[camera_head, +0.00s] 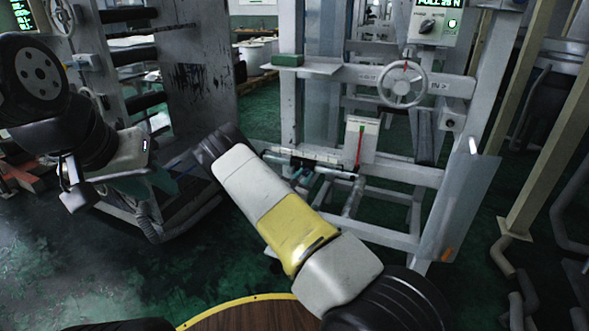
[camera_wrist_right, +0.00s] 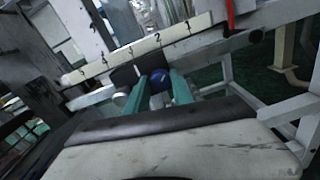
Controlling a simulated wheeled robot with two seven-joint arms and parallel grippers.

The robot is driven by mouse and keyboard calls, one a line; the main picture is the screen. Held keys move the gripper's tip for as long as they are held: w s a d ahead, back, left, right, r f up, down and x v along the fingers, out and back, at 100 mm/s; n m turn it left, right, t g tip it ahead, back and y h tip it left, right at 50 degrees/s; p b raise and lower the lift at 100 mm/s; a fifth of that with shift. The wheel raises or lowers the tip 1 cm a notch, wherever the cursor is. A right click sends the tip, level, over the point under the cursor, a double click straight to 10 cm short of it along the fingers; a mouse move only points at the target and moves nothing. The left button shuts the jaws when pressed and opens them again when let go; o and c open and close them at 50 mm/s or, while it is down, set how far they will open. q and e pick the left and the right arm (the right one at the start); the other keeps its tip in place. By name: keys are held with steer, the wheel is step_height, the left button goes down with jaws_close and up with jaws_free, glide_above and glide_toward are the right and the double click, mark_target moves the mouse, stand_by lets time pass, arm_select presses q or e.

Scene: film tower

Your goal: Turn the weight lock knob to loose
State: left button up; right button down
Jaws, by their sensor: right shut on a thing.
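A small round blue knob (camera_wrist_right: 159,75) shows between the teal fingers of my right gripper (camera_wrist_right: 158,84), which is shut on it. Just behind it, a dark weight (camera_wrist_right: 125,76) sits at a pale beam (camera_wrist_right: 187,32) with numbered marks. In the head view, the beam (camera_head: 310,154) crosses the frame, and the blue knob (camera_head: 303,172) is small and partly obscured; my right forearm hides much of the hand. I cannot tell which way the knob is turned. My left gripper (camera_head: 158,184) is far to the left, away from the beam, with its finger opening unclear.
A grey metal frame (camera_head: 457,206) carries a handwheel (camera_head: 402,84) and a control box (camera_head: 434,24) above the beam. A white plate with a red pointer (camera_head: 360,140) stands beside the beam. Green floor (camera_head: 90,262) lies open at the lower left.

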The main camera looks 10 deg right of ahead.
steer(key=n, duration=0.8)
steer(key=shift+a+n, duration=0.1)
steer(key=shift+n, duration=0.3)
steer(key=n, duration=0.4)
steer(key=shift+f, duration=0.1)
steer(key=n, duration=0.5)
steer(key=shift+t, duration=0.3)
steer(key=shift+n, duration=0.3)
steer(key=c, duration=1.1)
jaws_free()
